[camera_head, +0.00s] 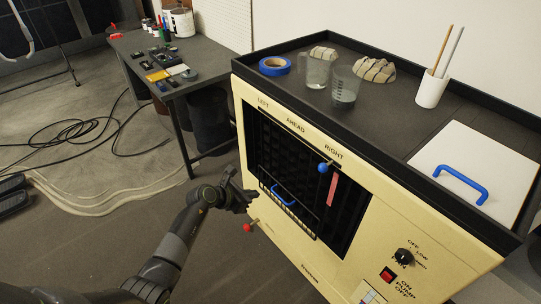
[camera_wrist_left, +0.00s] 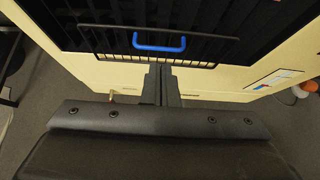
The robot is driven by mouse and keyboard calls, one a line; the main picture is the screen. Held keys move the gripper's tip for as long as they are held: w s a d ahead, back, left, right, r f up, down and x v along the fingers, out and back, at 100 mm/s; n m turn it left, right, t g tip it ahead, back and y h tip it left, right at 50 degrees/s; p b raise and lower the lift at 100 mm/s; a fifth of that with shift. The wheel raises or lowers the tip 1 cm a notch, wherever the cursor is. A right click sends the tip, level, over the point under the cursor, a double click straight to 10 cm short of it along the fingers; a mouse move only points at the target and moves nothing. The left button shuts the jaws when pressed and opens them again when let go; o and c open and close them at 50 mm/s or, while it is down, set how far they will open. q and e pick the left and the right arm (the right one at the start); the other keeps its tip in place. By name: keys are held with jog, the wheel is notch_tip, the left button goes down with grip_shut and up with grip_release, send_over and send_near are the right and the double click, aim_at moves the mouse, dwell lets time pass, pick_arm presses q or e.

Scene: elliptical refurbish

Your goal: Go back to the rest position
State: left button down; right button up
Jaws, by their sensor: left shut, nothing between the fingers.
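My left gripper (camera_head: 248,197) is shut and empty, in front of the lower left part of a cream machine (camera_head: 279,250). In the left wrist view the shut fingers (camera_wrist_left: 161,84) point at the machine's front, just below a blue handle (camera_wrist_left: 160,42) on a wire rack. The fingers look apart from the handle. The same blue handle (camera_head: 283,195) shows in the head view, to the right of the gripper. My right gripper is not in view.
The machine's top tray (camera_head: 405,130) holds blue tape (camera_head: 275,66), clear beakers (camera_head: 345,84), a white cup (camera_head: 431,90) with sticks and a white lid (camera_head: 470,165). A red knob (camera_head: 248,227) sticks out near my gripper. A side table (camera_head: 190,58) stands behind; cables (camera_head: 75,130) lie on the floor.

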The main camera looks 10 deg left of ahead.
pick_arm(q)
jog(key=s+a+f+n+t+y, duration=0.1)
jog(key=s+a+f+n+y, duration=0.3)
jog(key=s+f+n, duration=0.85)
jog(key=s+a+f+n+t+y, duration=0.15)
jog(key=s+a+f+n, duration=0.55)
jog(key=n, duration=0.8)
jog(key=s+f+n+g, duration=0.3)
jog(key=s+f+n, duration=0.2)
jog(key=s, duration=0.6)
jog(key=s+f+n+g+y, duration=0.1)
jog(key=s+f+n+g, duration=0.2)
jog(key=s, duration=0.9)
jog(key=s+f+n+g+y, duration=0.1)
jog(key=s+f+n+g, duration=0.3)
jog(key=s, duration=0.7)
notch_tip(320, 180, down, 3)
jog(key=n, duration=0.4)
jog(key=shift+s+n, duration=0.35)
